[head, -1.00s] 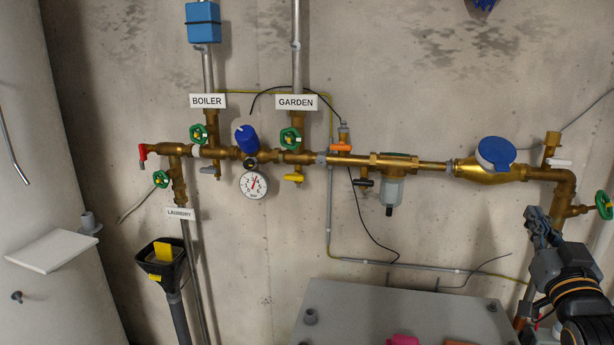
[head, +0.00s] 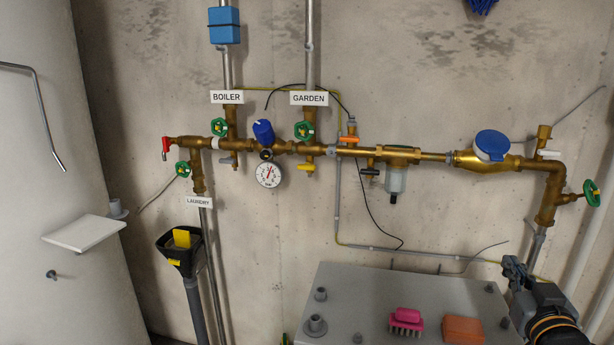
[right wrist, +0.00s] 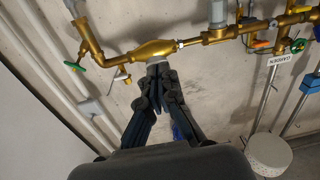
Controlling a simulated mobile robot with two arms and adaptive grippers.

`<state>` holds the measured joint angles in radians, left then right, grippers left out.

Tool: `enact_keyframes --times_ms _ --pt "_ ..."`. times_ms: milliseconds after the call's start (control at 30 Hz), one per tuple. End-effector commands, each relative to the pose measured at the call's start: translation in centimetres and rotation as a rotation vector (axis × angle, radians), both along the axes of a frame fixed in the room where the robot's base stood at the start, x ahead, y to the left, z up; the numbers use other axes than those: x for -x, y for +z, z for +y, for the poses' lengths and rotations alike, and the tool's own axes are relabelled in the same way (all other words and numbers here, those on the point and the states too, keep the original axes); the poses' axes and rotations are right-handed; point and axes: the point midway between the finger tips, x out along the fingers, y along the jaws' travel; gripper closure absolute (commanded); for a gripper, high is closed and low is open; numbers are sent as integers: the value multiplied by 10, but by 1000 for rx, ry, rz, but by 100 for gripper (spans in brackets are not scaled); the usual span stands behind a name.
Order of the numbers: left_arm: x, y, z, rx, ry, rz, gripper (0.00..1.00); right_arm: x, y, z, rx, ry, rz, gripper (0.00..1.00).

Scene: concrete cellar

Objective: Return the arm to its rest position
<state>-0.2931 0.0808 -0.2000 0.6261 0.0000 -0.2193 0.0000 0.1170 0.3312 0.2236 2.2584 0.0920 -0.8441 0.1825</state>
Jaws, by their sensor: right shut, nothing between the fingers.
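My right arm comes in at the lower right of the head view. Its gripper (head: 516,270) is beside the right end of the grey bench top, below the brass pipework. In the right wrist view the gripper (right wrist: 158,72) has its fingers together and empty, with the brass pipe run beyond them. The fingers look clear of the pipe, though the gap is hard to judge. My left gripper is not in view.
Brass pipework (head: 430,156) with green handwheels, a gauge (head: 269,175) and a blue-capped meter (head: 492,145) runs along the concrete wall. A grey bench top (head: 350,300) holds a pink brush (head: 407,320) and an orange block (head: 463,330). A black funnel (head: 180,250) stands left.

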Motion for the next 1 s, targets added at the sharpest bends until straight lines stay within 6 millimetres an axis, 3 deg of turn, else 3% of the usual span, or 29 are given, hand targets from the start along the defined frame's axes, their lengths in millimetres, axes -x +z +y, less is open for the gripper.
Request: enact_keyframes --times_ms 267,367,500,700,900,1000 --pt "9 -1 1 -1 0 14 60 33 -112 42 -6 46 317 100" --pt "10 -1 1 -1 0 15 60 66 -170 67 -9 77 499 100" --pt "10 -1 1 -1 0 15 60 128 -241 102 -14 128 761 100" --pt "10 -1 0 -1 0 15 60 206 -296 136 -23 188 1027 100" --pt "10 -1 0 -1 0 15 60 273 -323 160 -33 241 1227 100" --pt "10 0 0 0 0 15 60 294 -336 169 -35 260 1300 100"
